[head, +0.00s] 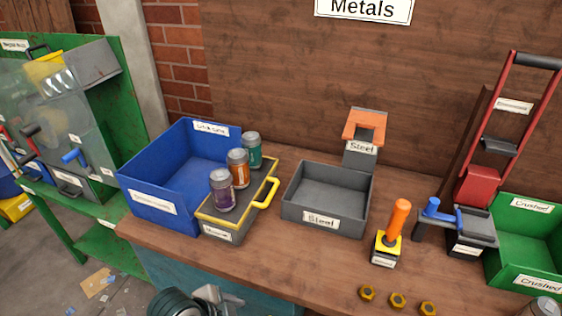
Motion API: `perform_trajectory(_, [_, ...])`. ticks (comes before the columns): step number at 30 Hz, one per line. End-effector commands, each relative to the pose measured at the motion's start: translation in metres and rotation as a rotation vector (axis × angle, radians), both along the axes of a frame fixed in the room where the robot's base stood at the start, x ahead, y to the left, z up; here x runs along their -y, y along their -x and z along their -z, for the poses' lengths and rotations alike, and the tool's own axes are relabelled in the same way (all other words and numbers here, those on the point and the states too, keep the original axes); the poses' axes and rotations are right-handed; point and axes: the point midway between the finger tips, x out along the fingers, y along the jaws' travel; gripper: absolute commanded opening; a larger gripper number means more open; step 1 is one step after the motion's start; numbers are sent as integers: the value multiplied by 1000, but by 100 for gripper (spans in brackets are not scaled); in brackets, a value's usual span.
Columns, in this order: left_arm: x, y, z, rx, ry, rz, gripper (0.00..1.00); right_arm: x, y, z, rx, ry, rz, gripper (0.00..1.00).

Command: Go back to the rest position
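Neither of my grippers can be made out in the head view. Three cans stand upright in a row on the dark lid of a yellow-edged tray (240,222) with a yellow handle: a purple can (223,190), an orange can (238,168) and a teal can (252,150). No gripper touches them. A dark ribbed round part and a light grey part show at the bottom edge, left of centre. They are cut off, and I cannot tell what they are.
A blue bin (160,205), a grey Steel bin (345,220), an orange-topped Steel stand (362,150), an orange-handled tool (396,225), a red-framed press (475,190) and a green Crushed bin (530,215) stand on the wooden bench. Several brass nuts (397,300) lie in front. A green-framed machine (100,130) stands left.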

Motion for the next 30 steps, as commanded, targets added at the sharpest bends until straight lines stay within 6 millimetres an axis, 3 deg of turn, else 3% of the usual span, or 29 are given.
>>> perform_trajectory(9, [-62, 71, 38, -145, 39, -571, 69, 0, 0, 0, 0, 0, 0, 31])
perform_trajectory(15, [-93, 103, 47, -183, 30, -789, 69, 0, 0, 0, 0, 0, 0, 31])
perform_trajectory(26, [-134, 149, 55, -214, -3, -1058, 69, 1, 0, 0, 0, 1, 0, 31])
perform_trajectory(30, [-133, 141, 79, -220, -7, -1055, 69, 2, 0, 0, -1, 1, -1, 31])
